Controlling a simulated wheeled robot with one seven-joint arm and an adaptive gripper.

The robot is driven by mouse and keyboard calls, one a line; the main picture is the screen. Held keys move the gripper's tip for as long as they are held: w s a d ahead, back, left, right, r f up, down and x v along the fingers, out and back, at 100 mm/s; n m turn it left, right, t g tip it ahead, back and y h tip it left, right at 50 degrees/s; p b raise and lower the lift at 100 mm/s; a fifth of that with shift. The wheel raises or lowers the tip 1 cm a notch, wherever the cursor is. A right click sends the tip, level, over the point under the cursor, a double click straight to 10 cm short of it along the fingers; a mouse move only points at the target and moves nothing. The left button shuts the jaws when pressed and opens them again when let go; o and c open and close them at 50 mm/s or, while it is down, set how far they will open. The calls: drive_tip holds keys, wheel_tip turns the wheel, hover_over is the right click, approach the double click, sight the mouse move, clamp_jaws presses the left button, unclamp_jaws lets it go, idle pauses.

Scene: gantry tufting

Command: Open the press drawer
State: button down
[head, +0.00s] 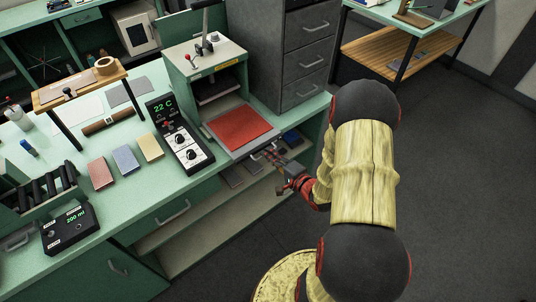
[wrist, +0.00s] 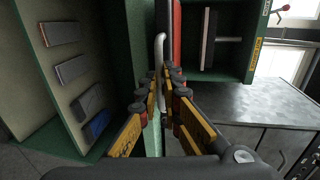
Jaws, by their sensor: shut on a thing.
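The press (head: 207,62) is a pale green box with a lever and a red knob on top, standing at the right end of the green bench. Its drawer (head: 229,147) sticks out of the front opening, with a red sheet (head: 243,127) lying in it. The drawer's handle, a grey bent bar (wrist: 160,45), runs between the fingers of my gripper (wrist: 165,80). My gripper (head: 277,160) is shut on this handle at the drawer's front edge. The fingers hide part of the handle.
A temperature control box (head: 181,136) stands left of the press. Grey drawer cabinet (head: 300,50) stands behind to the right. A lower shelf (head: 215,208) with small flat blocks is under the bench. Open floor (head: 455,180) lies to the right.

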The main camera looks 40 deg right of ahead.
drive_tip(key=c, duration=2)
unclamp_jaws()
drive_tip(key=s, duration=0.4)
drive_tip(key=s+r, duration=0.1)
drive_tip(key=s, duration=0.3)
drive_tip(key=s+r, duration=0.1)
drive_tip(key=s, duration=0.2)
drive_tip(key=shift+s+d+r, duration=0.15)
drive_tip(key=shift+s+d, duration=0.05)
drive_tip(key=shift+s, duration=0.2)
